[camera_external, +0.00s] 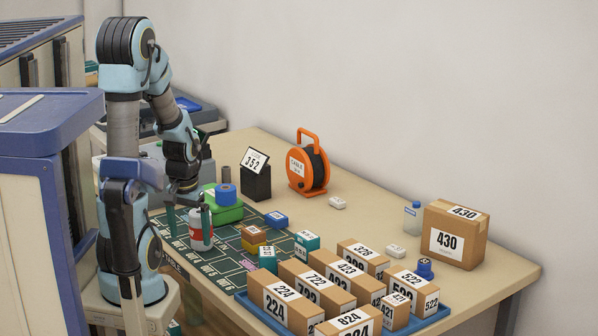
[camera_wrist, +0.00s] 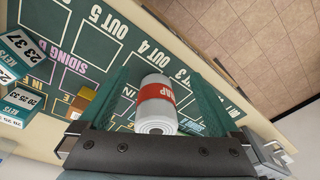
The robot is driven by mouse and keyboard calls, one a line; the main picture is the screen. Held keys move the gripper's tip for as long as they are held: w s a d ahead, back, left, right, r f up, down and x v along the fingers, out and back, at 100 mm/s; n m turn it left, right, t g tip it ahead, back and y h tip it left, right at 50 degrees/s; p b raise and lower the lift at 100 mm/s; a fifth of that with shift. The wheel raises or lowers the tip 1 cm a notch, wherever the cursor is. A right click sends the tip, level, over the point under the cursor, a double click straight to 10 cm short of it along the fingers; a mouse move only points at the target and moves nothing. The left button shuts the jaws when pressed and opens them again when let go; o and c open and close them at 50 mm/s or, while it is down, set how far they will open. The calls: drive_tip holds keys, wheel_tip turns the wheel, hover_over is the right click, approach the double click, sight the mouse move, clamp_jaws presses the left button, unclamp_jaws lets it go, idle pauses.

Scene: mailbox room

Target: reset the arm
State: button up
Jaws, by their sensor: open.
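My gripper (camera_external: 189,222) is at the end of the arm, low over the dark green mat (camera_external: 225,262) on the table.
A green box (camera_external: 226,212) with a blue roll (camera_external: 225,194) stands close behind the gripper. Small boxes stand on the mat. A blue tray (camera_external: 262,318) holds several numbered cartons at the front right. An orange cable reel (camera_external: 308,165) and box 430 (camera_external: 455,235) stand farther back.

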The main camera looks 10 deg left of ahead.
wheel_tip(320, 180, up, 18)
drive_tip(key=n+p, duration=0.1)
drive_tip(key=p, duration=1.7)
drive_tip(key=shift+r+p, duration=0.25)
drive_tip(key=shift+p, duration=0.1)
